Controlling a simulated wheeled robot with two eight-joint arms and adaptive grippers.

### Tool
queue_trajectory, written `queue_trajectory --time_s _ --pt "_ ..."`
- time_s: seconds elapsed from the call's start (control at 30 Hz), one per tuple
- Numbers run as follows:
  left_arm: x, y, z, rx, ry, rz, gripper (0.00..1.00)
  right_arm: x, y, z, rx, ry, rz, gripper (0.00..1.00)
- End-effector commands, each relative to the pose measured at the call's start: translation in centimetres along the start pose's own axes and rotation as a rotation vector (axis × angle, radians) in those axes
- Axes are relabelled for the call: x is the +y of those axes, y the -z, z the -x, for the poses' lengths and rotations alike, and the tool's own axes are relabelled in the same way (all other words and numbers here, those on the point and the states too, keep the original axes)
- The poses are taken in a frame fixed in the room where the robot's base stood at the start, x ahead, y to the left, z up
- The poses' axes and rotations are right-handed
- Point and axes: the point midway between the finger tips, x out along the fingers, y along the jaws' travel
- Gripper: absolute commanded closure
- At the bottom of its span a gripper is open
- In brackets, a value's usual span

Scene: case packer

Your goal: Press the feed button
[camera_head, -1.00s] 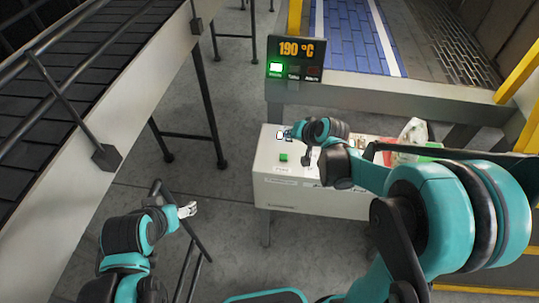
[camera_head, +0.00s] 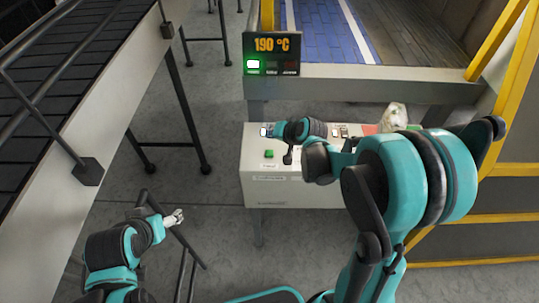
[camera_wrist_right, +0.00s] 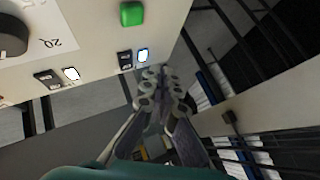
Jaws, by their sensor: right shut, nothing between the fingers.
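A green button (camera_head: 269,154) sits on the top of a pale control box (camera_head: 258,188), near its left end. It also shows in the right wrist view (camera_wrist_right: 132,13) at the top edge. I cannot read its label. My right gripper (camera_wrist_right: 163,80) is shut and empty, with its fingertips below the button in that view, apart from it and near a small lit switch (camera_wrist_right: 143,55). In the head view my right wrist hangs over the box and mostly hides that gripper. My left gripper (camera_head: 175,217) is at the lower left, away from the box; its fingers are too small to judge.
A black knob (camera_wrist_right: 10,35) and another lit switch (camera_wrist_right: 71,73) share the panel. A 190 °C display (camera_head: 272,54) with a green light stands behind the box. A conveyor (camera_head: 60,90) runs along the left; yellow rails (camera_head: 500,40) stand right. Floor left of the box is open.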

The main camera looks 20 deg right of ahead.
Motion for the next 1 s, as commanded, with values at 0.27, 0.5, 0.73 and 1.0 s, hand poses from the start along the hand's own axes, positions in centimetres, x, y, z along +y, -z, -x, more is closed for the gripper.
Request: queue_trajectory --time_s 0.27,0.5,0.73,1.0 --pt "0.0 -2.2 -3.0 0.0 0.0 0.0 0.26 2.3 -2.3 -3.2 0.0 0.0 0.0 1.0" --pt "0.0 -3.0 -4.2 0.0 0.0 0.0 0.26 3.2 -3.2 -4.4 0.0 0.0 0.0 1.0" --pt "0.0 -3.0 -4.2 0.0 0.0 0.0 0.26 3.1 -3.1 -4.3 0.0 0.0 0.0 1.0" --pt "0.0 -3.0 -4.2 0.0 0.0 0.0 0.26 3.1 -3.1 -4.3 0.0 0.0 0.0 1.0"
